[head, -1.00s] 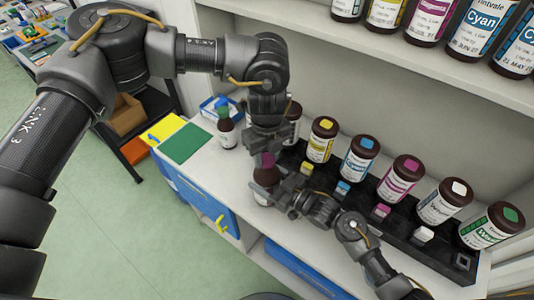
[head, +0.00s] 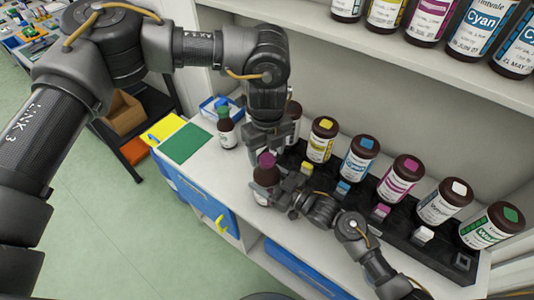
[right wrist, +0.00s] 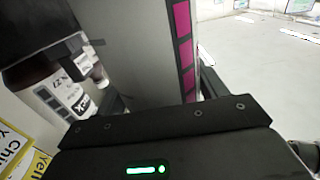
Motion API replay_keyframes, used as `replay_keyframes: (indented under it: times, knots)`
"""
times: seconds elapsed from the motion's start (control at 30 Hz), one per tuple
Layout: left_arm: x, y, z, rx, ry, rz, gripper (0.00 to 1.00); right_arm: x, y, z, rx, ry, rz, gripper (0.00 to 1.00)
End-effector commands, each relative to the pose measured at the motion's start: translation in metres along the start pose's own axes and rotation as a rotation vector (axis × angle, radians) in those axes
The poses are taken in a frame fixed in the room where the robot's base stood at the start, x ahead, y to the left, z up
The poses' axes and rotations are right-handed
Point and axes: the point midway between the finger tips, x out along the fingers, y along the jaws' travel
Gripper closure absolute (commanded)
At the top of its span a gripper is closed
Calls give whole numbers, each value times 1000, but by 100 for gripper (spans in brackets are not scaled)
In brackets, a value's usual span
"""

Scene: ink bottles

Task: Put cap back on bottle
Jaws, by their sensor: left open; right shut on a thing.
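A dark brown bottle (head: 263,187) stands near the front of the white counter, with a magenta cap (head: 267,159) at its top. From here I cannot tell whether the cap is fully seated. My right gripper (head: 279,194) is shut on the bottle's body from the right. In the right wrist view the held bottle's pale label with a magenta strip (right wrist: 183,50) fills the middle. My left gripper (head: 268,149) points down just above and behind the cap. It is open, and its fingertips are partly hard to make out.
A black rack (head: 400,229) holds several large capped ink bottles behind my right arm. A small green-capped bottle (head: 226,131) and a green pad (head: 187,143) are to the left. A shelf (head: 410,50) with bottles overhangs behind.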

Motion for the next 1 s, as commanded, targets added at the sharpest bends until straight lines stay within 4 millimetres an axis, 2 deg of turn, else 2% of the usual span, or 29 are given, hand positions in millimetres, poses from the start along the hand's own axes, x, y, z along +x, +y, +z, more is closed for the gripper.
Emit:
replay_keyframes:
  times: [0.3,0.5,0.7,0.97,1.0]
  knots:
    - [-65,-1,1,0,-3,-3,38,0,0,0,0,0,1,92]
    - [-94,0,0,0,-2,-2,38,0,0,0,0,0,1,92]
    - [-105,0,0,-1,0,0,38,0,0,0,0,0,1,92]
    - [-106,0,0,0,0,0,38,0,0,0,0,0,0,92]
    - [-106,0,0,0,0,0,38,0,0,0,0,0,0,25]
